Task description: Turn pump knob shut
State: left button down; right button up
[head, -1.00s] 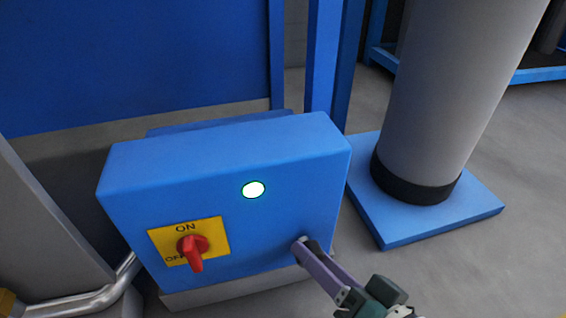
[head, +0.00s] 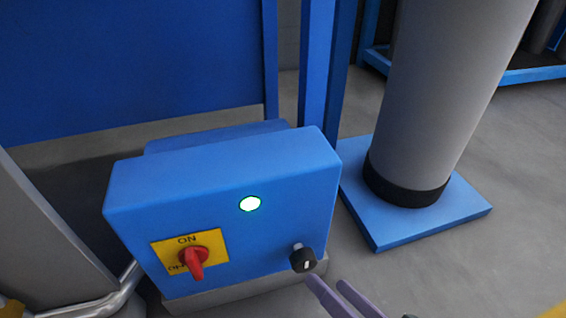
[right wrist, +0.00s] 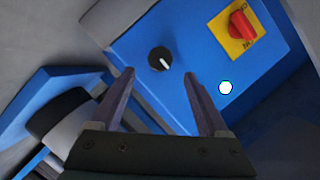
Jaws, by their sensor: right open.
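The black knob (head: 303,259) with a white pointer mark sticks out of the lower right front of the blue box (head: 225,180). In the right wrist view the knob (right wrist: 159,59) lies just beyond the gap between my fingertips. My right gripper (head: 327,281) is open and empty, with its purple fingers just below and right of the knob, apart from it. The fingers also show in the right wrist view (right wrist: 160,73). My left gripper is not in view.
A red rotary switch (head: 195,258) on a yellow ON/OFF plate sits at the box's left front. A lit white-green lamp (head: 250,203) is above. A grey column (head: 440,90) on a blue base plate (head: 440,222) stands right. Pipes (head: 110,298) run at lower left.

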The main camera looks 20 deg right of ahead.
jog(key=shift+p+v, duration=0.5)
jog(key=shift+v, duration=1.6)
jog(key=shift+f, duration=0.1)
